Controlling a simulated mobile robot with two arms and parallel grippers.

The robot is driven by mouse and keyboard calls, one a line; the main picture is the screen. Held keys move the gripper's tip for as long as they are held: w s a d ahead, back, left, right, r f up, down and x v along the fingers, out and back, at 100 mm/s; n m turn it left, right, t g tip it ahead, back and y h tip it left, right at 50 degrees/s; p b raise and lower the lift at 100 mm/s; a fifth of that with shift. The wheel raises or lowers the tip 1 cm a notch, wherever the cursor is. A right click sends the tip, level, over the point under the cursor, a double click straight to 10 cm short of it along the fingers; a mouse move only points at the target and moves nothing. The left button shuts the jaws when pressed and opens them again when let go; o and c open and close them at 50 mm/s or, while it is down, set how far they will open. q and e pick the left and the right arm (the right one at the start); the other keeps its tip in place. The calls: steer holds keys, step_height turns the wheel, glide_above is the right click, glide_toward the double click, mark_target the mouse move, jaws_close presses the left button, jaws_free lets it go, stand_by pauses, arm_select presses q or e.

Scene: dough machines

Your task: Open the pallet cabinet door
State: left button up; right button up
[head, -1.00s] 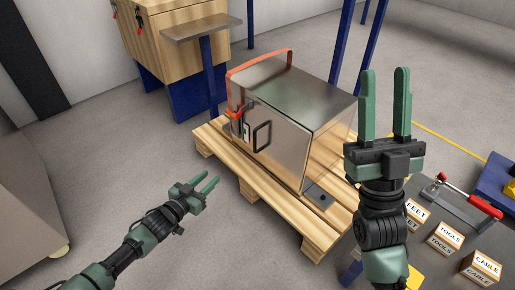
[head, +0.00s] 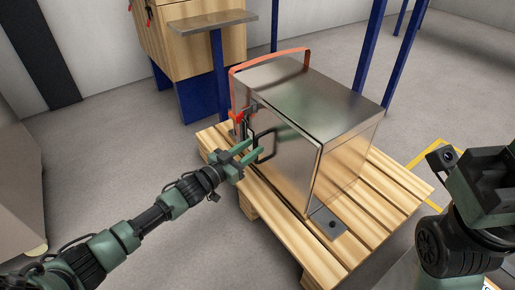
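A black rectangular handle (head: 265,145) sits on the left part of the door. My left gripper (head: 252,155) is open, its fingers pointing right at the handle and partly overlapping it in the picture. I cannot tell whether it touches the handle. My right arm shows at the right edge; its fingertips are out of view.
A wooden cabinet (head: 208,55) with a grey shelf (head: 215,20) stands behind. Blue posts (head: 370,45) rise behind the pallet. A small dark metal plate (head: 327,224) lies on the pallet's front corner. The floor left of the pallet is clear.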

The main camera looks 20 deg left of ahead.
arm_select(q)
steer(key=shift+b+x, duration=0.45)
steer(key=shift+x, duration=0.9)
jaws_close()
stand_by(0.4)
